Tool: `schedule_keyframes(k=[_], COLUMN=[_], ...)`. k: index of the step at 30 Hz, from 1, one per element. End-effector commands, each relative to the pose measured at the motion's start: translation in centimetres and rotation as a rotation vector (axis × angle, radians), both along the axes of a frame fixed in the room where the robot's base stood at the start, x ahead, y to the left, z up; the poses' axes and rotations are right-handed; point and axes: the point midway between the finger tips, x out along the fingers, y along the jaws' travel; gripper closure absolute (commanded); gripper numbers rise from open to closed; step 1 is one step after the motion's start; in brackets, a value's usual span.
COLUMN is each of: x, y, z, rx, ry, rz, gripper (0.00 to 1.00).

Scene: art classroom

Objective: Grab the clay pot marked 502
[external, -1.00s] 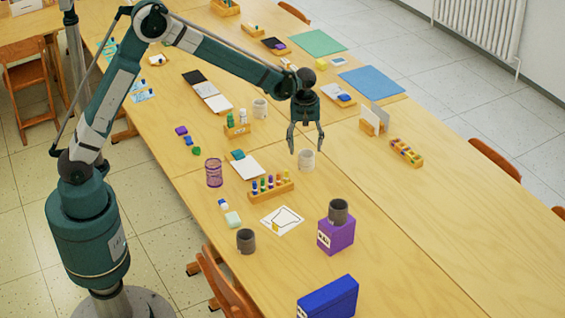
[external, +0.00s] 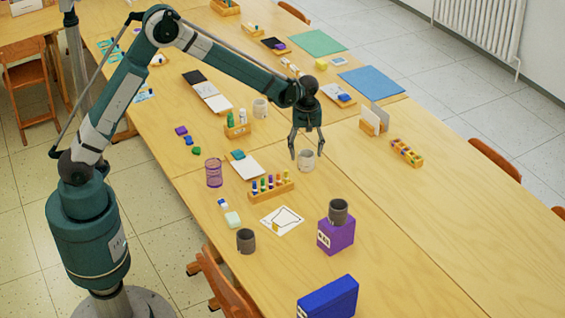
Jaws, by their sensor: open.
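My gripper (external: 307,156) is open and points down, with its two fingertips at the left and right of a light grey pot (external: 306,162) in this view. I cannot tell whether the fingers are level with the pot or still above it; no contact is clear. Another light pot (external: 260,109) stands farther back. A dark grey pot (external: 246,241) stands near the front left edge. A second dark grey pot (external: 338,212) sits on a purple box (external: 336,236). No 502 mark is legible on any pot.
A wooden rack of coloured tubes (external: 270,189) stands just in front of the grey pot. A purple mesh cup (external: 214,173) and white pad (external: 247,167) lie to the left. A wooden card holder (external: 373,123) stands to the right. The table's right side is mostly clear.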

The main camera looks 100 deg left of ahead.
Motion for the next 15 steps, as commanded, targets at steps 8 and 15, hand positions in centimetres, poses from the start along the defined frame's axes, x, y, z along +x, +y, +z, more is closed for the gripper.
schedule_keyframes(k=[8, 15], x=[-0.02, 0.01], y=[-0.02, 0.02], z=[-0.54, -0.91], rx=[0.000, 0.000], ry=[0.000, 0.000], rz=[0.000, 0.000], gripper=[0.44, 0.44])
